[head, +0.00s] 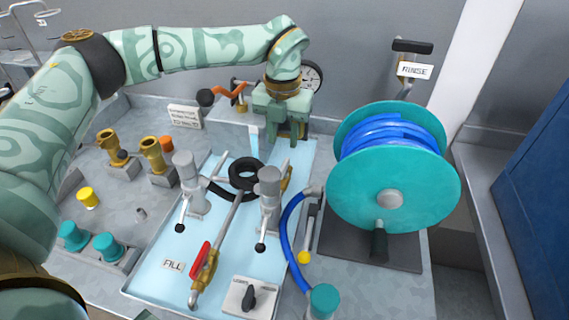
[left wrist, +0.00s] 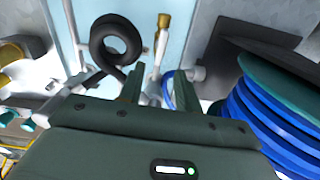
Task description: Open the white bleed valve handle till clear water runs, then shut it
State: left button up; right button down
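My left gripper (head: 287,134) hangs fingers down above the back of the pale blue tray (head: 160,279). In the left wrist view its two fingers (left wrist: 158,92) stand apart with nothing held between them. I cannot pick out the white bleed valve handle for certain; the gripper hides part of the back pipework. A brass valve with an orange handle (head: 232,91) is just left of the gripper. A pale upright strip (head: 253,138) shows below it; I cannot tell whether it is water. A brass-ended fitting (left wrist: 163,21) lies ahead of the fingers. My right gripper is not in view.
A teal reel with blue hose (head: 389,197) stands close on the right. Two grey-white agitator heads, a black ring (head: 244,173) and a red-handled valve (head: 200,262) labelled FILL occupy the tray. A gauge (head: 313,76) is behind the gripper. A RINSE lever (head: 412,47) stands back right.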

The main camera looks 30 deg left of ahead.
aim_at(283, 166)
pick_arm(q)
notch_tip(283, 166, down, 8)
jog(key=shift+f+b, duration=0.1)
jog(key=shift+b, duration=0.8)
grip_shut()
